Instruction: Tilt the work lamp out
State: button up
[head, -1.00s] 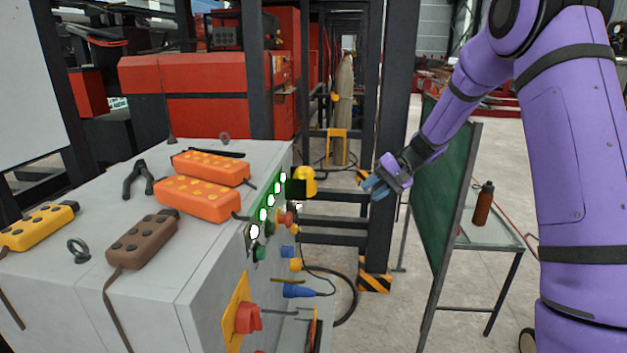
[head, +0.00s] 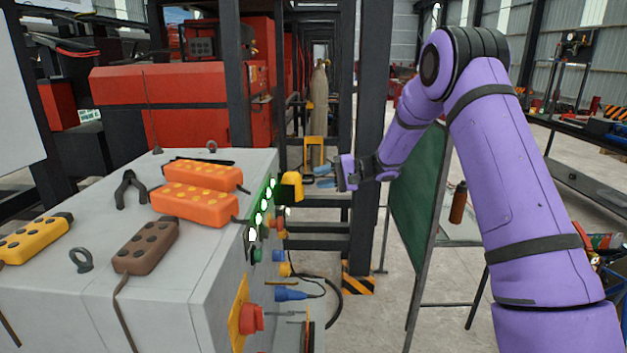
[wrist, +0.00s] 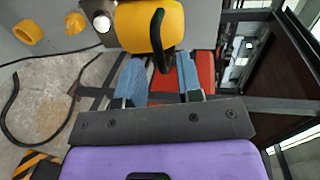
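The work lamp (head: 291,186) is a yellow, rounded head at the upper right edge of the grey cabinet's front. In the wrist view the lamp (wrist: 135,27) fills the top middle, with a black curved handle (wrist: 158,40) across it. My gripper (head: 322,176) is just right of the lamp in the head view, pointing left at it with a small gap. In the wrist view its two blue fingers (wrist: 160,62) are spread apart, with the lamp's lower end and the handle's end ahead of the gap. Nothing is held.
The grey cabinet (head: 190,290) carries orange, brown and yellow pendant controls on top. Lit green buttons (head: 265,205), a red knob (head: 250,318) and a blue plug (head: 290,294) are on its front. A dark post (head: 370,130) and a green board (head: 415,205) stand to the right.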

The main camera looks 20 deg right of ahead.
aim_at(296, 173)
jog(key=shift+x, duration=1.4)
grip_shut()
jog(key=shift+r, duration=0.1)
jog(key=shift+w+a+r+g+h, duration=0.2)
jog(key=shift+a+r+g+h, duration=0.5)
jog(key=shift+h, duration=1)
jog(key=shift+w+a+r+g+h, duration=0.15)
jog(key=shift+a+r+g+h, duration=0.45)
jog(key=shift+h, duration=1.1)
jog(key=shift+w+a+r+g+h, duration=0.2)
jog(key=shift+a+r+g+h, duration=0.25)
jog(key=shift+r+h, duration=0.85)
jog(key=shift+f+h, duration=0.4)
jog(key=shift+h, duration=0.1)
